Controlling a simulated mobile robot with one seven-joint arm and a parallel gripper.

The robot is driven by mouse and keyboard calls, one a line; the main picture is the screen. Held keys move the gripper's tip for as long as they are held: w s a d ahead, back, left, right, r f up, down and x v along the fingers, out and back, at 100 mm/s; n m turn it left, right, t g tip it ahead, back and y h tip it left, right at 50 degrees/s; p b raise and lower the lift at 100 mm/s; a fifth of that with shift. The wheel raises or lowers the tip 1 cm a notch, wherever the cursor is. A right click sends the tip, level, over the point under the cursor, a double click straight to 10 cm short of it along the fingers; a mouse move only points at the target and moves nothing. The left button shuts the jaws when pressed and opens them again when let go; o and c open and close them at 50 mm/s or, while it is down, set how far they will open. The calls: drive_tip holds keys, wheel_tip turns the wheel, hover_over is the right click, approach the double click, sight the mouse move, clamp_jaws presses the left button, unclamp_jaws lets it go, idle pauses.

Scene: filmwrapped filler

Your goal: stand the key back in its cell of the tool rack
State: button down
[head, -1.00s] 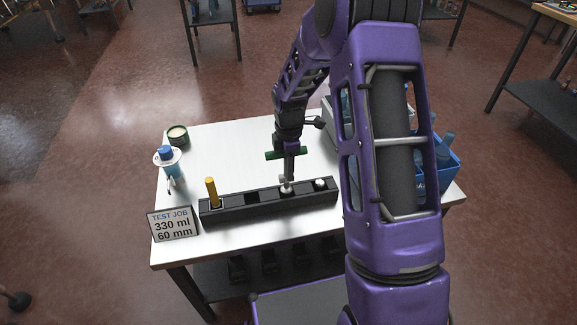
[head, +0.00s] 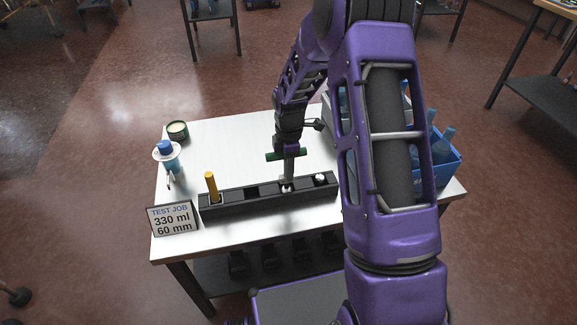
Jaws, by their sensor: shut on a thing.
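The key has a green crossbar handle (head: 275,157) and a grey shaft (head: 288,170) pointing down. My gripper (head: 289,151) is shut on it at the handle, above the tool rack. The fingertips are too small and dark to make out clearly. The black tool rack (head: 235,203) lies along the front of the white table. The key's lower end is at a rack cell right of the middle, beside a small silver piece (head: 286,188). I cannot tell how deep it sits in the cell. The shaft looks close to upright.
A yellow-handled tool (head: 211,186) stands in the rack's left cell, and a silver piece (head: 320,178) sits in the right one. A blue crate (head: 447,165) stands right, partly behind my arm.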

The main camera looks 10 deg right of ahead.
drive_tip(key=shift+f, duration=0.1)
drive_tip(key=shift+c, duration=2.4)
unclamp_jaws()
wheel_tip(320, 180, up, 18)
drive_tip(key=p, duration=0.3)
drive_tip(key=shift+f, duration=0.25)
drive_tip(key=shift+w, duration=0.1)
